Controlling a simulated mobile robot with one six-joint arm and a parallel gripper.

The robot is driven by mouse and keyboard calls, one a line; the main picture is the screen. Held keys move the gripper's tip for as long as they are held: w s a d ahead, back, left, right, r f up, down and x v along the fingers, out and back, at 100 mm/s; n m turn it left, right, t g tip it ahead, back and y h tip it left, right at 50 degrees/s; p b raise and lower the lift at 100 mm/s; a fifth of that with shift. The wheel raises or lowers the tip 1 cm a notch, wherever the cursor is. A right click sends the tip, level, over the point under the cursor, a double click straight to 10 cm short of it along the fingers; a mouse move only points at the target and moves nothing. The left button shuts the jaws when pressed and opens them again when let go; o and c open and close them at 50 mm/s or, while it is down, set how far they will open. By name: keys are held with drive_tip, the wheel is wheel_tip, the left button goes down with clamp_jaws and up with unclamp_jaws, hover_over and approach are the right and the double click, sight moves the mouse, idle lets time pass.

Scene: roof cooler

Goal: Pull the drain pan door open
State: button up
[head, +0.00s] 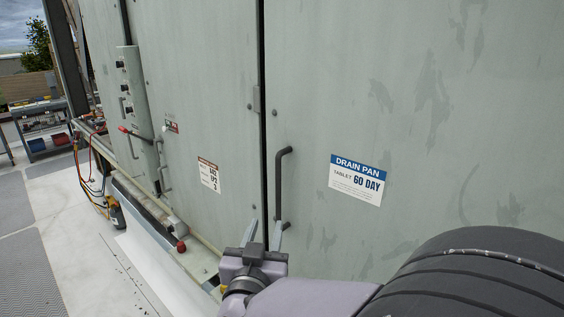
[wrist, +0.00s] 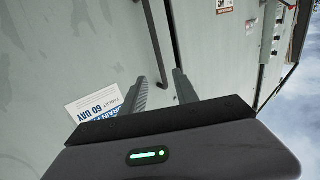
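The drain pan door (head: 400,120) is a large pale green panel with a blue-and-white "DRAIN PAN" label (head: 357,180), also partly visible in the wrist view (wrist: 95,105). It appears shut, flush with the panel on its left across a dark seam. Its dark upright bar handle (head: 279,185) is near that seam and also shows in the wrist view (wrist: 155,40). My gripper (head: 265,232) is open and empty near the handle's lower end. In the wrist view its fingers (wrist: 160,86) are spread, with the handle's end appearing between them. I cannot tell its depth from the handle.
The neighbouring panel (head: 200,110) carries a brown-and-white label (head: 209,174) and a switch box (head: 135,85). A ledge with a pipe and red knob (head: 181,246) runs low along the left. A tool cart (head: 45,130) stands far left on open floor.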

sight(278, 188)
drive_tip(key=w, duration=0.5)
drive_tip(key=w+d+p, duration=0.1)
drive_tip(key=w, duration=0.5)
drive_tip(key=w+p, duration=0.1)
drive_tip(key=w, duration=0.5)
drive_tip(key=shift+w+d+r, duration=0.15)
drive_tip(key=shift+d, duration=0.05)
clamp_jaws()
idle(0.6)
